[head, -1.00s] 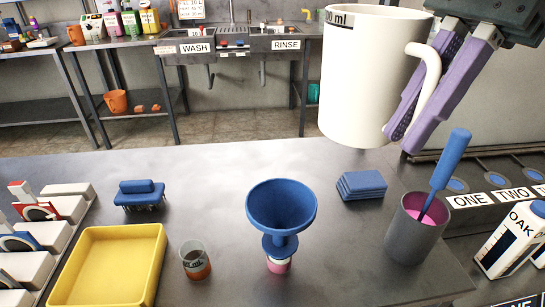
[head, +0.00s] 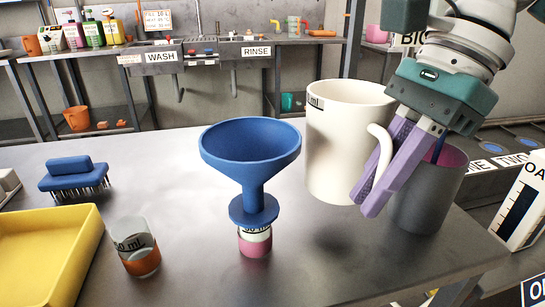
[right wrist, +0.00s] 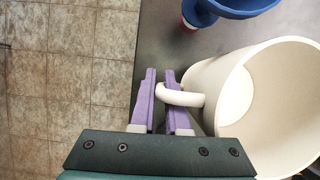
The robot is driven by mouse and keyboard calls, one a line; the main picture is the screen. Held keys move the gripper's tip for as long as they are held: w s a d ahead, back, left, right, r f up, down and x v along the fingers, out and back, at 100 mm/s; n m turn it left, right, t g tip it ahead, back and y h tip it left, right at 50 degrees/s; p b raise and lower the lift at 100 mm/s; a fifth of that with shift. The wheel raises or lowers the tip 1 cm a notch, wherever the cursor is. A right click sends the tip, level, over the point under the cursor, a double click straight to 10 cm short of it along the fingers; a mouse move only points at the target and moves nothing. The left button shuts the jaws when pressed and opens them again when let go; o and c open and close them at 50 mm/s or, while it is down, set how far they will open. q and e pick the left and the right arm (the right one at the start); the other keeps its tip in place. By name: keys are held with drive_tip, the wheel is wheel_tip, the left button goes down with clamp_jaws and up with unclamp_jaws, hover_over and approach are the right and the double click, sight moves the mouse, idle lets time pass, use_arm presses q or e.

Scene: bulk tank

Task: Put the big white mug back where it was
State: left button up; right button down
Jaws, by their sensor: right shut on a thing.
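The big white mug (head: 340,150) is upright in the head view, to the right of the blue funnel. It appears to hang a little above the steel table, with a soft shadow below it. My right gripper (head: 369,197) is shut on the mug's handle. In the right wrist view the purple fingers (right wrist: 160,80) sit on both sides of the handle (right wrist: 183,97), and the mug's empty inside (right wrist: 275,110) shows. A sign reading BIG (head: 412,40) is partly hidden behind my right arm. My left gripper is not in view.
The blue funnel (head: 250,145) stands on a small pink-filled jar (head: 255,243). A grey cup (head: 428,195) is close behind my right fingers. A small glass (head: 136,247), a yellow tray (head: 45,245) and a blue brush (head: 75,178) are at left.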

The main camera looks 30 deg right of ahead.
wheel_tip(320, 180, down, 5)
drive_tip(key=b, duration=0.3)
drive_tip(key=shift+a, duration=0.1)
drive_tip(key=shift+f, duration=0.25)
drive_tip(key=shift+r, duration=0.15)
drive_tip(key=shift+f, duration=0.2)
drive_tip(key=c, duration=0.9)
unclamp_jaws()
drive_tip(key=shift+r, duration=0.1)
